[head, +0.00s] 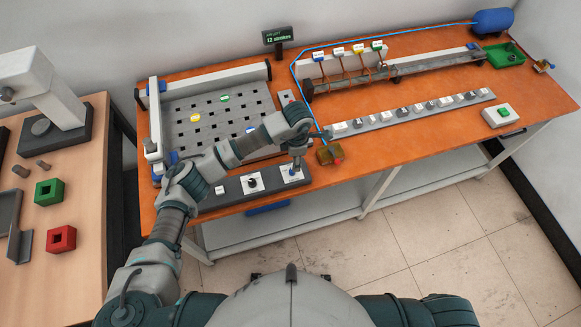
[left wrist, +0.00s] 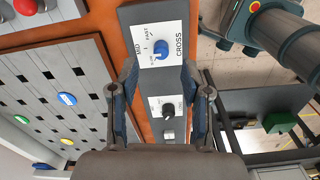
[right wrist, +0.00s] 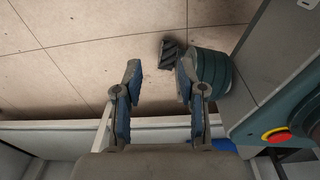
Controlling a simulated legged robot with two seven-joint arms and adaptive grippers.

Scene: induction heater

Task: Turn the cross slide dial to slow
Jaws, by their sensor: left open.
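My left gripper (head: 296,162) is above the dial, pointing down. Its fingers (left wrist: 159,70) are open, apart on either side, with nothing held. My right gripper (right wrist: 158,72) is open and empty above the floor.
A second plate with a black knob (head: 252,183) sits left of the cross dial. A small brass-coloured box with a red button (head: 330,155) stands close right of the panel. A slotted grey board (head: 210,118) with coloured discs lies behind it.

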